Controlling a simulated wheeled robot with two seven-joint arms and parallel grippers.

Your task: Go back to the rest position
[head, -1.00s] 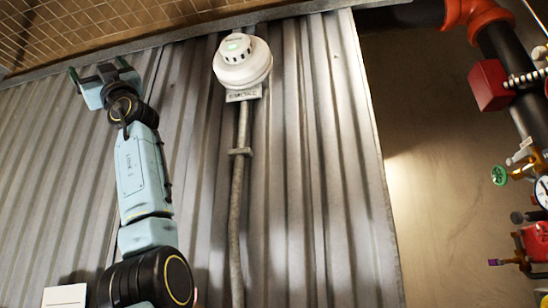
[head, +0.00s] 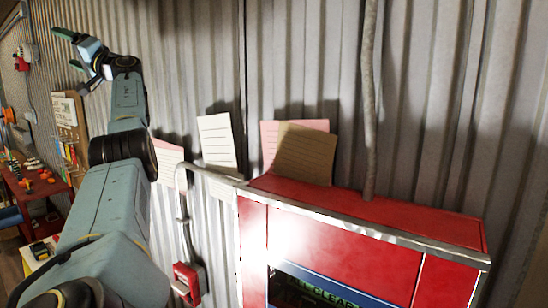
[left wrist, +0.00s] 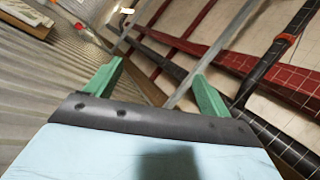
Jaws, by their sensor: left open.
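My left gripper (head: 72,62) is raised at the upper left of the head view, in front of the corrugated metal wall (head: 300,60). Its two green fingers are spread apart with nothing between them. In the left wrist view the open fingers (left wrist: 157,85) point up toward the ceiling structure, and the gap between them is empty. My left arm reaches up from the lower left of the head view. My right gripper shows in neither view.
A red cabinet (head: 345,245) with a metal edge stands at the lower right. Paper cards (head: 217,142) lean on the wall. A grey conduit (head: 370,100) runs down to the cabinet. A red box (head: 188,282) hangs below a pipe. A red workbench (head: 30,190) is far left.

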